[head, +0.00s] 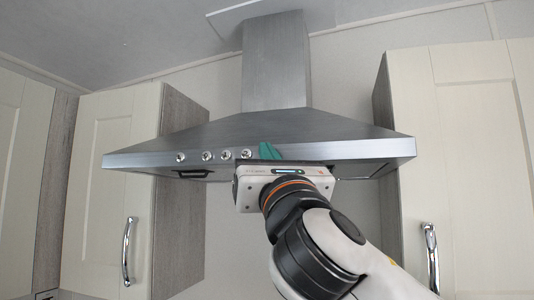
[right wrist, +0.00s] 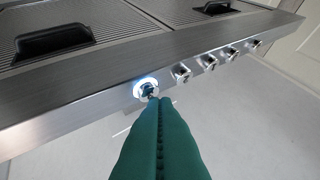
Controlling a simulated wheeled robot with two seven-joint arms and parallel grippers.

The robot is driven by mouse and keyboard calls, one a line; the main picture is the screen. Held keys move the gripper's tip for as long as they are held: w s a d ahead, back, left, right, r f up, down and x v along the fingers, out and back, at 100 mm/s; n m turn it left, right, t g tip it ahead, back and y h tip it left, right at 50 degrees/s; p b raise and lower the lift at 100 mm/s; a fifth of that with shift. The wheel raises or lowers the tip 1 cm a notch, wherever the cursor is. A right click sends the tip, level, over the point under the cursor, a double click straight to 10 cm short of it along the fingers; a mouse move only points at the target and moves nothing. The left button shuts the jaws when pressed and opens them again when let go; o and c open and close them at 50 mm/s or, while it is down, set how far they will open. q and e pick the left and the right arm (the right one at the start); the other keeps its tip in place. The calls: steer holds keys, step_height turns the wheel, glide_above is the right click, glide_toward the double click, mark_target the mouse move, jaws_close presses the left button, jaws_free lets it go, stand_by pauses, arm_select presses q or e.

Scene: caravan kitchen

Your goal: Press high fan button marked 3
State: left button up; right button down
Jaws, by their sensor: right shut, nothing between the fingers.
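The range hood's front edge carries a row of several round silver buttons (head: 226,155). In the right wrist view the button at the left end (right wrist: 139,83) has a glowing white-blue ring; the other buttons (right wrist: 207,61) run off to the right, unlit. No number can be read on any of them. My right gripper (head: 268,151) is shut and empty. Its green fingertips (right wrist: 152,100) are at the lit button and cover part of it; the head view hides this button behind them. The tips look very close to or touching it. My left gripper is not in view.
The steel hood (head: 300,127) hangs between cream cupboards on the left (head: 110,190) and right (head: 470,170), with metal handles. Filter panels (right wrist: 100,30) with dark grips show on its underside. My right arm reaches up from the lower right.

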steer(key=shift+s+a, duration=0.1)
steer(key=shift+s, duration=0.3)
steer(key=s, duration=0.1)
steer(key=s+a+b, duration=0.1)
steer(key=s, duration=0.3)
steer(key=shift+s+a+b, duration=0.2)
steer(key=shift+a+b, duration=0.2)
stand_by(0.4)
